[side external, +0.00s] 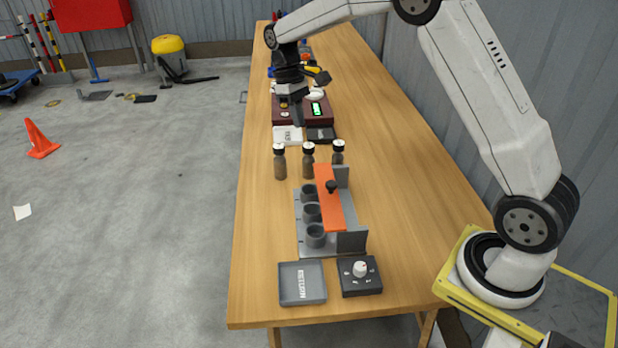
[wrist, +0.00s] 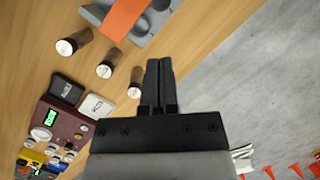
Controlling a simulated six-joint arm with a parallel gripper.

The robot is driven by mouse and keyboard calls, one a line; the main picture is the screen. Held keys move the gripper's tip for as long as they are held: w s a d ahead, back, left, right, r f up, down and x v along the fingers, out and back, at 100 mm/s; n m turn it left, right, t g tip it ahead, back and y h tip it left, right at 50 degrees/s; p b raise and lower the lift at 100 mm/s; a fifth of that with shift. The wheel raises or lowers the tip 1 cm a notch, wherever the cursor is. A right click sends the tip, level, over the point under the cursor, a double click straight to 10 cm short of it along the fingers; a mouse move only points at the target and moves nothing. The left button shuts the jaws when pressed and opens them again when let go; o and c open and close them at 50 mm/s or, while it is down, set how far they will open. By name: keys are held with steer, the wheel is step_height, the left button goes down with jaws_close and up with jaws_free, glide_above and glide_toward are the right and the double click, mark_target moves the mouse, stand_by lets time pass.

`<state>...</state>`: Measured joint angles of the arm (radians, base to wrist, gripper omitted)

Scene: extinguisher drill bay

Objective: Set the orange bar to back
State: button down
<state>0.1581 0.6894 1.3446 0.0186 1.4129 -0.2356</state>
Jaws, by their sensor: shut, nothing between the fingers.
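The bar also shows at the top of the wrist view (wrist: 124,17), cut by the frame edge. My gripper (side external: 298,120) is shut and empty, pointing down over the white and black tiles, beyond the rack and apart from it. Its closed fingers show in the wrist view (wrist: 158,64).
Three dark bottles with white caps (side external: 308,160) stand between my gripper and the rack. A maroon device with a green display (side external: 317,109) is near my gripper. A grey tray (side external: 302,283) and a dial box (side external: 360,276) sit at the near end. The table's right side is clear.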

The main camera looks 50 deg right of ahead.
steer(key=f+n, duration=0.1)
steer(key=a+f+n+h, duration=0.1)
steer(key=f+h, duration=0.1)
steer(key=f, duration=0.1)
steer(key=shift+w+a+n, duration=0.3)
steer(key=shift+w+n, duration=0.1)
steer(key=shift+f, duration=0.1)
glide_toward(324, 190)
step_height(324, 190, down, 4)
steer(key=w, duration=0.2)
steer(key=shift+s+d+f, duration=0.15)
steer(key=shift+s+f, duration=0.05)
steer(key=shift+s, duration=0.7)
steer(key=shift+s+d+f, duration=0.1)
steer(key=shift+s+f, duration=0.15)
steer(key=shift+s, duration=0.7)
